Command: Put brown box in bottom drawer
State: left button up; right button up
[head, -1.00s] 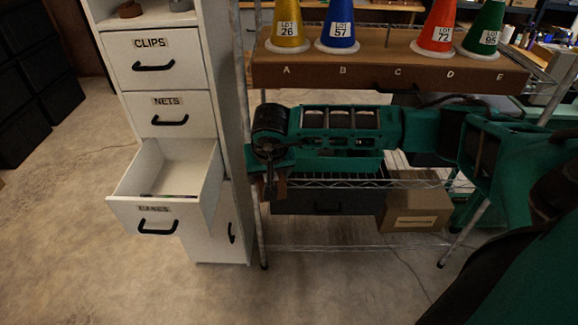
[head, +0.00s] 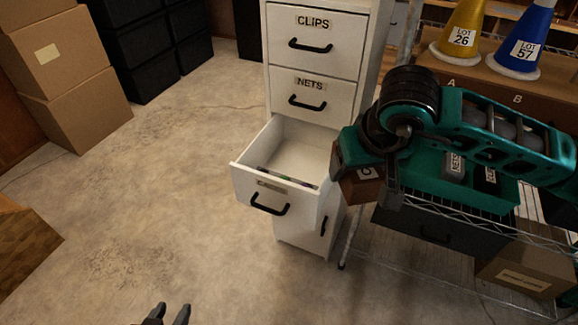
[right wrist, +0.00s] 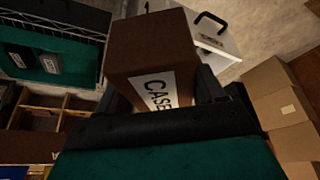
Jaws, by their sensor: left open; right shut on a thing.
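The brown box (head: 358,188) has a white label reading "CASE" and fills the middle of the right wrist view (right wrist: 140,60). My right gripper (head: 372,170) is shut on it, just right of the open drawer in the head view; its fingers partly hide the box. The bottom drawer (head: 268,200) of the white cabinet is pulled out, with a black handle and a small label too blurred to read. A few thin items lie in it. My left gripper (head: 170,314) is open and empty at the bottom edge of the head view.
The drawers marked CLIPS (head: 314,42) and NETS (head: 303,98) are shut. A wire rack (head: 450,205) with a green tray stands right of the cabinet. Cardboard boxes (head: 60,60) stack at the left. The floor (head: 170,190) before the cabinet is clear.

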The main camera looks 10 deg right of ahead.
aim_at(301, 169)
jog(key=i+j+z, duration=0.15)
jog(key=i+j, duration=0.7)
